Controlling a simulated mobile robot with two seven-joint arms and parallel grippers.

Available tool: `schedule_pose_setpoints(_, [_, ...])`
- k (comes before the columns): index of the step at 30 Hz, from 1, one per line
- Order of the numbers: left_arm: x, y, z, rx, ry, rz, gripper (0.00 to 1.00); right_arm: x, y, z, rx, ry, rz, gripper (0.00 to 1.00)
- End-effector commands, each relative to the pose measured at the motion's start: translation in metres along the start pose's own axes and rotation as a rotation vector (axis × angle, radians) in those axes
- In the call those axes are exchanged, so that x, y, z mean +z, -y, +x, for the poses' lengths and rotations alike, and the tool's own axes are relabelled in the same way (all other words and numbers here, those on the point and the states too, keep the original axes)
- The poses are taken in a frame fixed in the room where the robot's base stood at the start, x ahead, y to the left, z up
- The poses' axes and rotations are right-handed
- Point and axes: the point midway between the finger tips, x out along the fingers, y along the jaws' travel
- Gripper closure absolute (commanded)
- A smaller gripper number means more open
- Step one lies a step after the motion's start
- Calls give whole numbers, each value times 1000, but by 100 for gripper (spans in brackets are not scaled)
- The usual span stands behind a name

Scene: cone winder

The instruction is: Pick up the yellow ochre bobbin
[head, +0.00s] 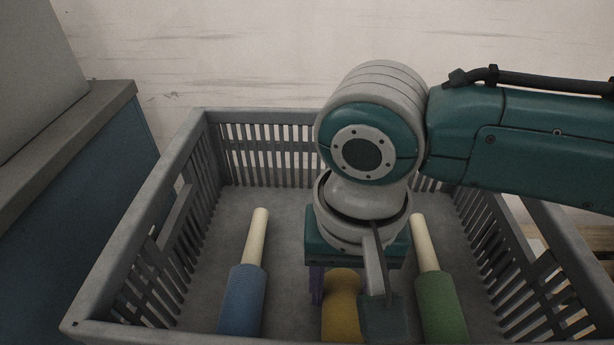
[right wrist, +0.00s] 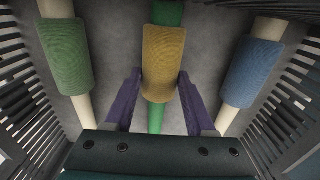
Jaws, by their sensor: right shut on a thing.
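The yellow ochre bobbin (head: 341,308) lies in the grey crate, between a blue and a green bobbin. In the right wrist view the ochre bobbin (right wrist: 163,62) shows its yarn on a green tube, with tube showing at both ends. My right gripper (head: 345,290) reaches down into the crate over it. In the right wrist view, the purple fingers of my right gripper (right wrist: 160,76) are shut on it, one on each side. My wrist hides part of the bobbin in the head view. My left gripper is not in view.
The blue bobbin (head: 243,300) and the green bobbin (head: 441,305), both on cream tubes, lie close on either side. The slatted crate (head: 150,215) walls surround them. A blue cabinet with a grey top (head: 75,125) stands left of the crate. A pale wall is behind.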

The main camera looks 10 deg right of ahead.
Motion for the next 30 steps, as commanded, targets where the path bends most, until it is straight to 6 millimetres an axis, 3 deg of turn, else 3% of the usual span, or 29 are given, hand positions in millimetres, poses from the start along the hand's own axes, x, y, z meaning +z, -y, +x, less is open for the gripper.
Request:
schedule_pose_setpoints(1, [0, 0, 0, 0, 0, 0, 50, 0, 0, 0, 0, 0, 0, 80])
schedule_pose_setpoints(6, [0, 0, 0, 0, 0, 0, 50, 0, 0, 0, 0, 0, 0, 99])
schedule_pose_setpoints(17, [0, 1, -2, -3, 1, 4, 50, 0, 0, -4, 0, 0, 0, 100])
schedule_pose_setpoints(23, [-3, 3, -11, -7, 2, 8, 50, 0, 1, -27, -3, -1, -1, 100])
schedule_pose_setpoints(30, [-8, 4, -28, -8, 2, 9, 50, -1, 1, -76, -3, -3, 0, 100])
